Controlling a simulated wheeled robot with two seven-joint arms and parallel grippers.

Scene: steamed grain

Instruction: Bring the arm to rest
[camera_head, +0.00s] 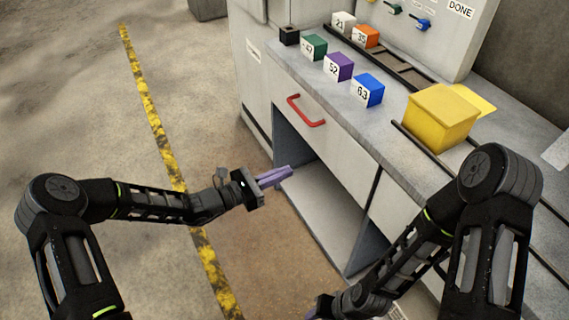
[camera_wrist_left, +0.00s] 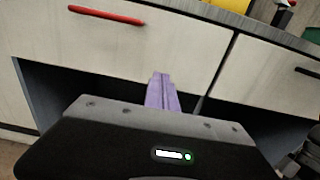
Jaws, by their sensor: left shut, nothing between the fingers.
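My left arm comes in from the left in the head view. Its gripper (camera_head: 286,172) has purple fingers that are shut with nothing between them. It is in front of the counter, below the red drawer handle (camera_head: 306,110), and apart from it. In the left wrist view the shut fingers (camera_wrist_left: 161,80) point at the cabinet front, and the red handle (camera_wrist_left: 106,15) is above and to the left. My right arm is at the lower right of the head view.
The counter (camera_head: 290,62) holds numbered green (camera_head: 314,46), purple (camera_head: 338,66), blue (camera_head: 367,90), white (camera_head: 343,22) and orange (camera_head: 366,36) cubes, and a large yellow box (camera_head: 440,116). An open cabinet bay (camera_head: 318,205) is below. The floor at left is clear, with a yellow-black stripe (camera_head: 148,105).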

